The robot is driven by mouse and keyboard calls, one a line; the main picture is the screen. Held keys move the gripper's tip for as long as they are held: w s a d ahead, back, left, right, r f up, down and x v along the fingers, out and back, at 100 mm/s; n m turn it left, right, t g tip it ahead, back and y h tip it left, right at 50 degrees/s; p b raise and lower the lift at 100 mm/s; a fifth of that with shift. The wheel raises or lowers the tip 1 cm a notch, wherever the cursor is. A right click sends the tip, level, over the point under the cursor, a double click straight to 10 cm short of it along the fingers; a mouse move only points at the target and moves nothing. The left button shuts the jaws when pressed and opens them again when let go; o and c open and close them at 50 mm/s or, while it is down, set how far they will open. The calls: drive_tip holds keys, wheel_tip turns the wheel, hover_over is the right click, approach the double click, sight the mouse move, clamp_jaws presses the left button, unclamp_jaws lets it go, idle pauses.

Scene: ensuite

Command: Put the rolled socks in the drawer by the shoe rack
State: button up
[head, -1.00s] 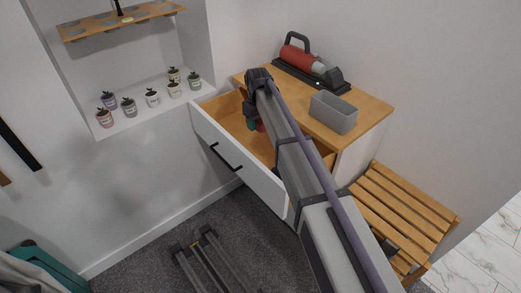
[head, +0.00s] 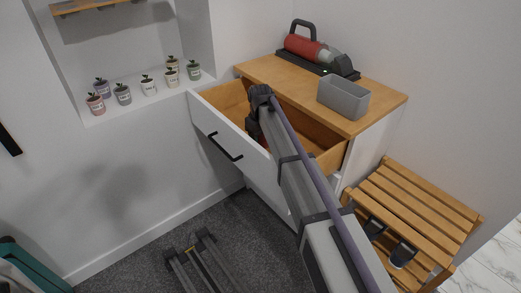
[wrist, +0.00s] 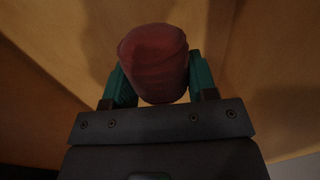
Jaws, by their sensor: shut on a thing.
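The rolled socks (wrist: 153,62) are a dark red bundle between the green-padded fingers of my gripper (wrist: 160,84) in the wrist view. My gripper is shut on them. Wooden drawer surfaces lie behind and around them in that view. In the head view, the open drawer (head: 222,132) has a white front, a black bar handle and a wooden inside. My arm reaches over its front and down into it, hiding the socks and the gripper tips. Whether the socks touch the drawer floor I cannot tell. The slatted wooden shoe rack (head: 420,205) stands to the right of the drawer unit.
A grey bin (head: 343,98) and a red handheld vacuum (head: 305,48) on a dark base sit on the wooden cabinet top (head: 385,97). Several small potted plants (head: 149,86) line the wall niche. Dark shoes (head: 402,254) are on the rack. The drawer's left part looks empty.

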wheel_tip(320, 180, down, 4)
drive_tip(key=b, duration=0.2)
drive_tip(key=shift+r+b, duration=0.15)
drive_tip(key=shift+b, duration=0.15)
drive_tip(key=shift+r+p, duration=0.3)
drive_tip(key=shift+f, duration=0.25)
drive_tip(key=o, duration=0.9)
drive_tip(key=shift+r, duration=0.1)
wheel_tip(320, 180, up, 13)
drive_tip(key=p, duration=1.2)
drive_tip(key=shift+f, duration=0.3)
